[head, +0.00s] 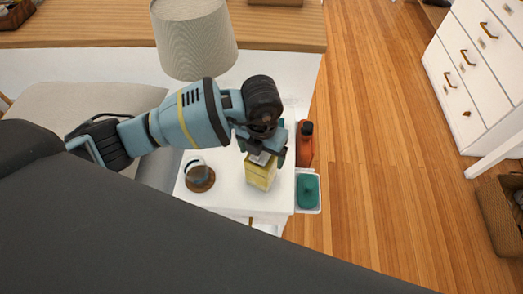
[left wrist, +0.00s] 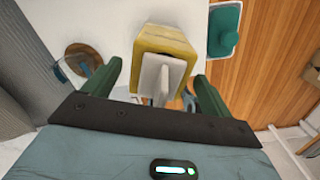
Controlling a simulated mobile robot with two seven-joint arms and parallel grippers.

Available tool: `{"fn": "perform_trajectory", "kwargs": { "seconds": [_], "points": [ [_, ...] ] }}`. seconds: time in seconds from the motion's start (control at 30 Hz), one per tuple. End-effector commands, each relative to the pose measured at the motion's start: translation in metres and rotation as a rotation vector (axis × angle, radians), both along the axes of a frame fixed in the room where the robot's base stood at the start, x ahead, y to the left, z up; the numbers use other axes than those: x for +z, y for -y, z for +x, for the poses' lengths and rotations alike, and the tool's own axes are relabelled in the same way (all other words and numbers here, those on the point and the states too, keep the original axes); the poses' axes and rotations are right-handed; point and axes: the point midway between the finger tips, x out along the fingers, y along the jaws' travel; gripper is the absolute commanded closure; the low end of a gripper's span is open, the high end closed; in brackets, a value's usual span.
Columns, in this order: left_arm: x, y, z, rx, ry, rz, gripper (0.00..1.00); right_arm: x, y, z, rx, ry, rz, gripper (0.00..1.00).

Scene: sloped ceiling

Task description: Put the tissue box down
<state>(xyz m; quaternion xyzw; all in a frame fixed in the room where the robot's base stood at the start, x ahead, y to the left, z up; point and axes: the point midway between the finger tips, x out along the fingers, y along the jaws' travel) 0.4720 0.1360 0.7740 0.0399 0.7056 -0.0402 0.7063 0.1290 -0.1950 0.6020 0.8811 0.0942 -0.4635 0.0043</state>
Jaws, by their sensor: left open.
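The tissue box (head: 260,178) is yellow with a white tissue coming out of its top. It stands on the small white table (head: 228,196), and it also shows in the left wrist view (left wrist: 165,40). My left gripper (head: 264,154) is just above it in the head view and partly hides its top. In the left wrist view my left gripper (left wrist: 157,70) is open, with one green finger on each side of the box. Gaps show between the fingers and the box. My right gripper is in neither view.
A glass on a round brown coaster (head: 200,184) stands left of the box. An orange-brown bottle (head: 305,145) and a teal item (head: 307,190) in a white dish are at the right. A lamp (head: 195,42) stands behind. Wooden floor (head: 375,180) lies clear to the right.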

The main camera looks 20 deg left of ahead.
Motion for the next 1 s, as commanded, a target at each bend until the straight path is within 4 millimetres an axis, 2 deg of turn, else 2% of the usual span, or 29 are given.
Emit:
{"fn": "perform_trajectory", "kwargs": {
  "seconds": [0.17, 0.6, 0.8, 1.0],
  "points": [
    [0.017, 0.000, 0.001, 0.000, 0.004, -0.001, 0.15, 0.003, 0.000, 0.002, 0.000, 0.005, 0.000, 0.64],
    [0.100, 0.000, 0.001, -0.001, 0.004, -0.001, 0.15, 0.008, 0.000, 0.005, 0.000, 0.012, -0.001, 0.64],
    [0.119, 0.000, 0.000, 0.001, 0.002, 0.000, 0.15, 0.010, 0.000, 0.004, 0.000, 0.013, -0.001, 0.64],
    [0.123, 0.000, 0.000, 0.000, 0.000, -0.001, 0.15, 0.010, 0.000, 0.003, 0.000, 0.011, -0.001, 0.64]
  ]
}}
